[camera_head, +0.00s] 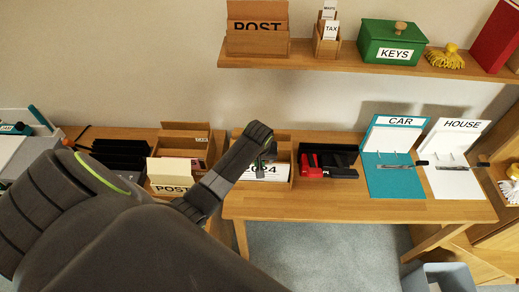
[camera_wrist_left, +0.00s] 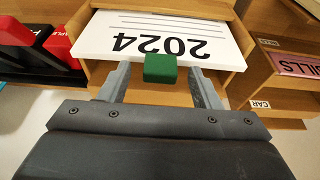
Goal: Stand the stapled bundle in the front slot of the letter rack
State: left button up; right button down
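A white sheet or bundle marked 2024 (camera_head: 269,171) lies in a wooden tray (camera_head: 278,188) on the desk; it fills the upper part of the wrist view (camera_wrist_left: 160,42). I cannot see a staple in it. My left gripper (camera_head: 262,160) is over the tray. In the wrist view its two fingers (camera_wrist_left: 160,82) are apart, on either side of a green block (camera_wrist_left: 160,68) at the 2024 sheet's edge, with gaps on both sides. My right gripper is not in view.
A black tray (camera_head: 342,152) with a red stapler (camera_head: 310,165) stands right of the 2024 tray. CAR (camera_head: 395,180) and HOUSE (camera_head: 450,182) clipboards stand further right. A shelf above holds another POST rack (camera_head: 257,43), a small TAX holder (camera_head: 327,45) and a green KEYS box (camera_head: 391,45).

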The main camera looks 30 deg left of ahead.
pick_arm(q)
jog(key=p+v, duration=0.1)
jog(key=v, duration=1.6)
jog(key=shift+r+p, duration=0.15)
jog(key=shift+p, duration=0.15)
jog(key=shift+d, duration=0.1)
